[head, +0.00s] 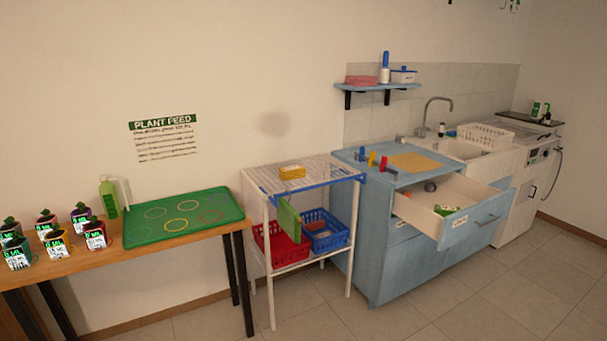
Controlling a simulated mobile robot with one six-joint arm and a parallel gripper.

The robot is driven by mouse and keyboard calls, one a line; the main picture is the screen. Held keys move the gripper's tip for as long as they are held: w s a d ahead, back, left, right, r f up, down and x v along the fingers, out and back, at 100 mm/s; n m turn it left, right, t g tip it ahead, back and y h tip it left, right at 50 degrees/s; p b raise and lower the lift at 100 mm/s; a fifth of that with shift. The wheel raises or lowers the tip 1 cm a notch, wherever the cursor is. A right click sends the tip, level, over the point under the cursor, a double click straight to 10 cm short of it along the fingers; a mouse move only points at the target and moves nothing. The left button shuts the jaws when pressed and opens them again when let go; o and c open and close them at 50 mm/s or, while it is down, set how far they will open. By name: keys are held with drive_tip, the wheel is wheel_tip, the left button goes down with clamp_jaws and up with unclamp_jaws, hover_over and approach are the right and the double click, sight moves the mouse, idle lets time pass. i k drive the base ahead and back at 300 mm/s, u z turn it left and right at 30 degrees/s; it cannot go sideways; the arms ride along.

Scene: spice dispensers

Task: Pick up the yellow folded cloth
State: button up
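A small yellow folded stack (292,172), which looks like the folded cloth, lies on top of the white wire rack (262,182) in the middle of the head view. A flat, wider orange-yellow sheet (415,161) lies on the blue cabinet's top to the right; I cannot tell if it is cloth or a mat. My gripper is not in view.
A red basket (270,250) and a blue basket (335,240) sit on the rack's lower shelf. A green board (288,220) hangs at its front. The cabinet's drawer (450,222) stands open. A wooden table (120,255) with several dispensers is at left. Floor in front is clear.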

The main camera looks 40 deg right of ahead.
sight(297, 172)
drive_tip(key=u, duration=0.15)
drive_tip(key=i, duration=0.95)
drive_tip(key=z, duration=0.1)
